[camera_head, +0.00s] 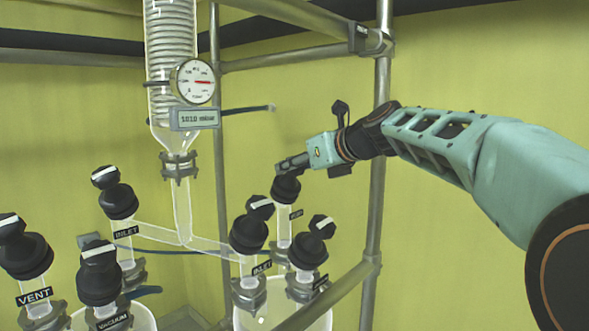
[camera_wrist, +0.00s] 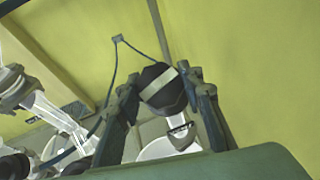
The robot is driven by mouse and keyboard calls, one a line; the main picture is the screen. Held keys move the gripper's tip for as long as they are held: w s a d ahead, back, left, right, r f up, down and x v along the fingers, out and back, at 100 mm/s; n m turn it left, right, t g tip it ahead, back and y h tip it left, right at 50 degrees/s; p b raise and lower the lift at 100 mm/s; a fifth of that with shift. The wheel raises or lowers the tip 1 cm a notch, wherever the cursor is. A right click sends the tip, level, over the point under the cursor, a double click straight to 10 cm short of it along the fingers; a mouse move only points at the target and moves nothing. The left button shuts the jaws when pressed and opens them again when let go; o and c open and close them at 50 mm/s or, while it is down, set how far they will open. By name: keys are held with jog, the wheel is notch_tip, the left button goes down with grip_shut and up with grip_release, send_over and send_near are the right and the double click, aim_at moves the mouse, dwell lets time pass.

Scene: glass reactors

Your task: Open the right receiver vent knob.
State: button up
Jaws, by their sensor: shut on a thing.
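My gripper (camera_head: 285,170) reaches in from the right and is shut on the black knob (camera_head: 287,189) at the back of the right receiver's valve group. In the wrist view this knob (camera_wrist: 163,88) sits between my two fingers (camera_wrist: 161,85), its white stripe running diagonally across the top. In the head view the knob's top is hidden by my fingers, and its small label (camera_head: 296,213) is too small to read surely as the vent. The right receiver (camera_head: 318,322) shows only in part, below its valves.
Close by stand the inlet knob (camera_head: 249,232) and another black knob (camera_head: 309,248). The left receiver's vent (camera_head: 25,255), vacuum (camera_head: 99,279) and inlet (camera_head: 119,199) knobs are farther left. A metal frame post (camera_head: 375,220) stands just right of the held knob. A gauge (camera_head: 195,82) hangs above left.

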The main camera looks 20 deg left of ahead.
jog(key=n+g+y+p, duration=0.1)
jog(key=n, duration=0.2)
jog(key=shift+w+r+g+p, duration=0.1)
jog(key=shift+g+p, duration=0.2)
jog(key=shift+p, duration=0.05)
jog(key=shift+n+g+p, duration=0.9)
jog(key=shift+n+g, duration=0.2)
jog(key=shift+n, duration=0.5)
jog(key=o, duration=1.2)
jog(key=shift+d, duration=0.15)
jog(key=v, duration=1.1)
jog(key=shift+s+d, duration=0.25)
jog(key=shift+d, duration=0.2)
